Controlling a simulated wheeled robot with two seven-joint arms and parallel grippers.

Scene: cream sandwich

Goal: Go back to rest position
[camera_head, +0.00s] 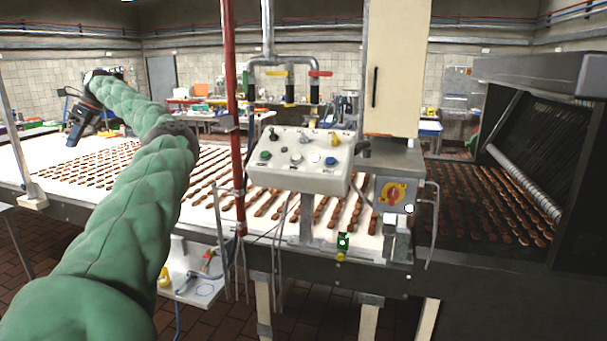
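My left arm, in a green padded sleeve, comes in from the lower left and stretches forward over the conveyor. My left gripper (78,131) is dark and hangs at the far left above the white belt, its fingers pointing down. It is too small and dark to tell whether it is open or shut, and I cannot make out anything in it. The conveyor belt (115,151) carries many rows of brown biscuits (210,163). My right gripper is not in view.
A control panel (300,160) with buttons stands at the belt's near edge. A red post (233,100) rises left of it. A grey box with a red and yellow switch (394,193) is to its right. A dark machine hood (540,75) covers the belt at the right.

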